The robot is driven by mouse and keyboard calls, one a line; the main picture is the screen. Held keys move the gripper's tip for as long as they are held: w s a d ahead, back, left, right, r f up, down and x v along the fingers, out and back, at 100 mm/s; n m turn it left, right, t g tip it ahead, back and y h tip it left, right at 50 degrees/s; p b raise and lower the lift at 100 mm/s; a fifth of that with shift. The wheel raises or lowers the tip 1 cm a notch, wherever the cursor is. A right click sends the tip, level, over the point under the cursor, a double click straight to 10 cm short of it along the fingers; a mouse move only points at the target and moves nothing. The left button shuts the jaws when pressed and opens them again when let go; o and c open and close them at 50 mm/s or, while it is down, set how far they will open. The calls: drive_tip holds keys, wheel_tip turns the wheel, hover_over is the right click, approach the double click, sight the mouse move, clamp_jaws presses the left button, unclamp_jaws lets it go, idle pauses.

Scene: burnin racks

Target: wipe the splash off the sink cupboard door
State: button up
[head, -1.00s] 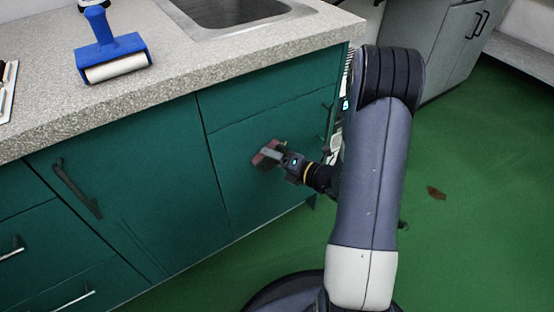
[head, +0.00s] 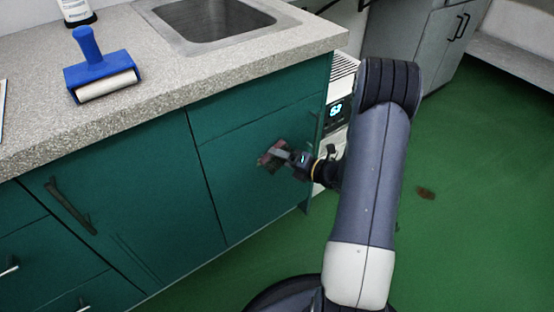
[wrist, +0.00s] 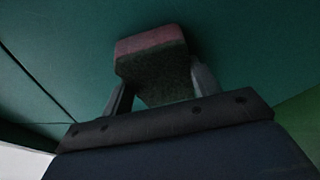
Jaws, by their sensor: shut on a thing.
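My gripper (head: 284,155) is shut on a sponge (head: 270,158) and holds it at the green sink cupboard door (head: 236,190), below the sink. In the wrist view the sponge (wrist: 152,62) has a pinkish layer and a dark green layer, and sits between my two fingers. Its pink side faces the door; I cannot tell for sure whether it touches. No splash can be made out on the door, and the sponge and gripper hide part of its surface.
A sink (head: 212,20) is set in the speckled worktop (head: 160,85). A white appliance with a lit display (head: 336,109) is right of the cupboard.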

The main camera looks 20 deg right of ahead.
sight(266, 167)
drive_tip(key=shift+w+d+r+p, duration=0.15)
drive_tip(key=shift+w+d+p, duration=0.15)
drive_tip(key=shift+d, duration=0.45)
drive_tip(key=shift+s+a, duration=0.35)
drive_tip(key=shift+a, duration=0.55)
drive_tip(key=shift+s+a, duration=0.35)
drive_tip(key=shift+a, duration=0.55)
drive_tip(key=shift+s+a, duration=0.25)
drive_tip(key=shift+a, duration=0.65)
drive_tip(key=shift+s+a, duration=0.25)
drive_tip(key=shift+a, duration=0.65)
drive_tip(key=shift+s, duration=0.1)
drive_tip(key=shift+s+d, duration=0.3)
drive_tip(key=shift+s, duration=0.6)
drive_tip(key=shift+s+d, duration=0.35)
drive_tip(key=shift+s, duration=0.6)
drive_tip(key=shift+s+d, duration=0.3)
drive_tip(key=shift+s, duration=0.6)
